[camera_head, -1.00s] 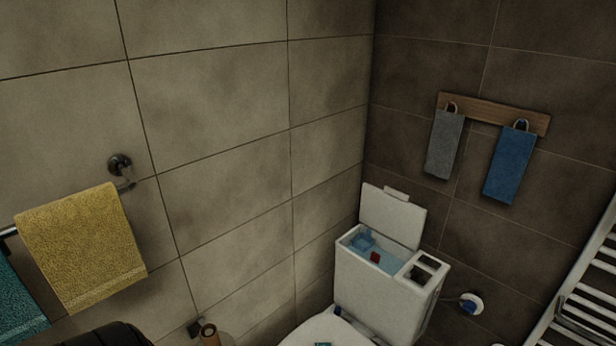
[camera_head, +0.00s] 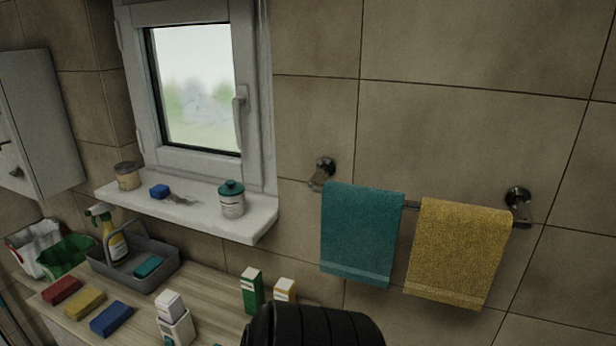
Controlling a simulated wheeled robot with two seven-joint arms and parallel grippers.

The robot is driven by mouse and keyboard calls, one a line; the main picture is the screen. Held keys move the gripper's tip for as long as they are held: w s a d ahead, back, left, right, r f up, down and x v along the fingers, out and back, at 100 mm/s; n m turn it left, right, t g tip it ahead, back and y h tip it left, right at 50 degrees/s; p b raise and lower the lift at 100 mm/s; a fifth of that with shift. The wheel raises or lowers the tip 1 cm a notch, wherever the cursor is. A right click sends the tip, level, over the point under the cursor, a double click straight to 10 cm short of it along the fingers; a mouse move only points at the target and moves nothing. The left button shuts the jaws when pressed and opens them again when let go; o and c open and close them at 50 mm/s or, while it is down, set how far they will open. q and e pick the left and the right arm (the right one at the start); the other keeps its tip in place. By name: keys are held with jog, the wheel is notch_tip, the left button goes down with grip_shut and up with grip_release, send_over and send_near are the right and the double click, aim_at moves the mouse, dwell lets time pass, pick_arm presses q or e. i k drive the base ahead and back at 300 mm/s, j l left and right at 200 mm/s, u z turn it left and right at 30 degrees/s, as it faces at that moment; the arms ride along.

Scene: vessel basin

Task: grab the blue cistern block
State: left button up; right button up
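A small blue block (camera_head: 160,191) lies on the white window sill, at the left of a crumpled grey-brown thing. A larger flat blue block (camera_head: 111,319) lies on the wooden counter, beside a yellow one and a red one. I cannot tell whether either is the cistern block. The toilet cistern is out of view now. A black rounded part of mine shows at the bottom middle, but neither gripper is in view.
The sill (camera_head: 245,226) also holds a brown jar (camera_head: 127,176) and a teal-lidded jar (camera_head: 232,200). The counter (camera_head: 215,297) bears a grey caddy (camera_head: 108,272) with a spray bottle, plus boxes and bottles. Teal (camera_head: 361,235) and yellow (camera_head: 457,253) towels hang on the right.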

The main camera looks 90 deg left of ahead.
aim_at(160, 191)
jog(key=u, duration=3.6)
jog(key=i+j, duration=0.15)
jog(key=j, duration=0.2)
jog(key=i+j, duration=0.15)
jog(key=j, duration=0.2)
jog(key=i+j, duration=0.1)
jog(key=j, duration=0.25)
jog(key=i+j+z, duration=0.1)
jog(key=j, duration=0.3)
jog(key=i+j, duration=0.2)
jog(key=j, duration=0.15)
